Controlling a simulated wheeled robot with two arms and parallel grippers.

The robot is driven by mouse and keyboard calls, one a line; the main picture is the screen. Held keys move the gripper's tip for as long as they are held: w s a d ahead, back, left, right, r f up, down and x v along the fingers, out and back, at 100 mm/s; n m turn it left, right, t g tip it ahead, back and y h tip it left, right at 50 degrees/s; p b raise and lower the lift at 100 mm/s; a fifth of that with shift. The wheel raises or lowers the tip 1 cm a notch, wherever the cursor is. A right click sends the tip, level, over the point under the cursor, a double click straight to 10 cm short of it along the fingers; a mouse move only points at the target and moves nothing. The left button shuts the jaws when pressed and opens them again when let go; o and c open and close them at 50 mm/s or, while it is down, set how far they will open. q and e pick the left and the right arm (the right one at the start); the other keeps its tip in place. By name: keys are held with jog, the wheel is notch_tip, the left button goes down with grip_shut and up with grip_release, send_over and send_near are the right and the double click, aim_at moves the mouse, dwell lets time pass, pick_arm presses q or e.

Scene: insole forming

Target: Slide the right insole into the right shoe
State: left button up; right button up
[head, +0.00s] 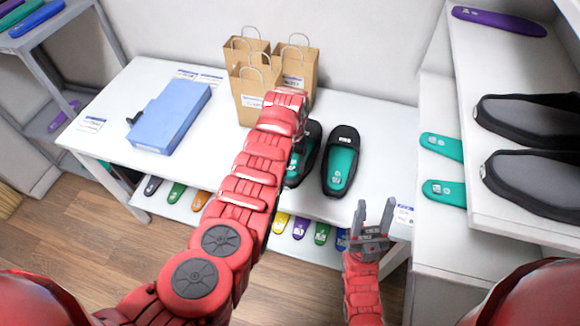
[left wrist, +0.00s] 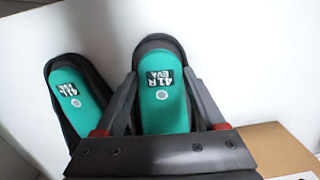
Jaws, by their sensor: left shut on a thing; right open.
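Two black shoes stand side by side on the white table, toes away from me. The right shoe (head: 314,150) is partly hidden behind my left arm in the head view. The right insole (left wrist: 162,90), teal and marked 41 R EVA, lies between the fingers of my left gripper (left wrist: 161,80), which is shut on it. Black shoe rim shows around its heel end; its front end is hidden, so I cannot tell how deep it sits. The other shoe (head: 342,137) holds a teal insole (head: 340,170) marked 41 L. My right gripper (head: 376,212) is open and empty near the table's front edge.
Paper bags (head: 250,92) stand at the back, close to my left gripper. A blue box (head: 171,116) lies at the left of the table (head: 110,140). A shelf on the right holds black shoes (head: 530,183) and teal insoles (head: 443,193). Coloured insoles (head: 177,192) lie on the lower shelf.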

pick_arm(q)
jog(key=o, duration=1.3)
jog(key=shift+o, duration=0.2)
jog(key=shift+w+r, duration=0.1)
jog(key=shift+r, duration=0.45)
notch_tip(320, 180, up, 4)
jog(key=shift+w+d+r+b, duration=0.1)
jog(key=shift+b, duration=0.85)
notch_tip(320, 180, up, 12)
jog(key=shift+w, duration=0.25)
